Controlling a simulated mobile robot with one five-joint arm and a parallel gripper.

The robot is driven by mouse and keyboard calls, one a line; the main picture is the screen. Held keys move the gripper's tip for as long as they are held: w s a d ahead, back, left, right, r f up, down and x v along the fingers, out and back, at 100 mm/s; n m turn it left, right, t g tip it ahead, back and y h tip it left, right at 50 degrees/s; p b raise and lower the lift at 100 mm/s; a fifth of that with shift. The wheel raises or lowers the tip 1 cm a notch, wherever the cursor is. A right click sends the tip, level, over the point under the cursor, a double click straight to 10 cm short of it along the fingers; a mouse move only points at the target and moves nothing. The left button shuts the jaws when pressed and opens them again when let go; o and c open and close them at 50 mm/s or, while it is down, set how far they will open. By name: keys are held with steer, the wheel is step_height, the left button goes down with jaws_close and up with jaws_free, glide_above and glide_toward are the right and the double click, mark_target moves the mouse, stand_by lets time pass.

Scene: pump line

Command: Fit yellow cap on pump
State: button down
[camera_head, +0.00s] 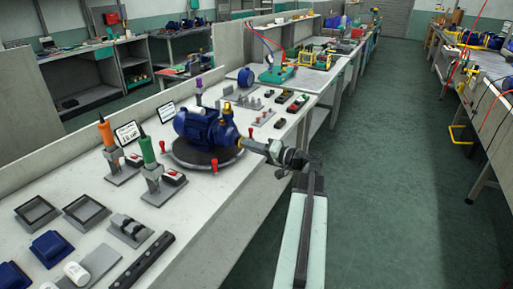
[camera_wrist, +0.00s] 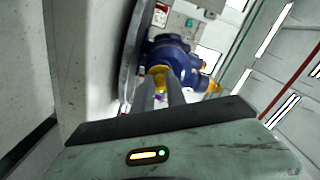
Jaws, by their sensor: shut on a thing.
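The blue pump (camera_head: 198,126) lies on a round dark turntable (camera_head: 182,158) on the left bench, with yellow parts (camera_head: 230,132) at its right end. My gripper (camera_head: 243,143) reaches in from the right, its tips close to that yellow end. In the wrist view my gripper (camera_wrist: 161,84) is shut on a small yellow piece, which looks like the yellow cap (camera_wrist: 158,70). The pump (camera_wrist: 172,50) is just beyond it, with another yellow part (camera_wrist: 212,87) at its right. I cannot tell whether the cap touches the pump; the fingers hide part of it.
Orange (camera_head: 106,131) and green (camera_head: 147,150) screwdrivers stand in holders left of the turntable. Empty grey trays (camera_head: 37,212) and a black bar (camera_head: 142,262) lie at the front. The green floor aisle (camera_head: 390,180) is clear.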

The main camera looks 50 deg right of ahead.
steer(key=shift+w+a, duration=0.15)
steer(key=shift+w, duration=0.35)
steer(key=shift+w+a, duration=0.1)
steer(key=shift+w, duration=0.2)
stand_by(1.1)
steer(key=c, duration=1.3)
jaws_free()
steer(key=shift+v, duration=3.05)
steer(key=v, duration=0.7)
steer(key=shift+s+f, duration=0.1)
steer(key=shift+s, duration=0.3)
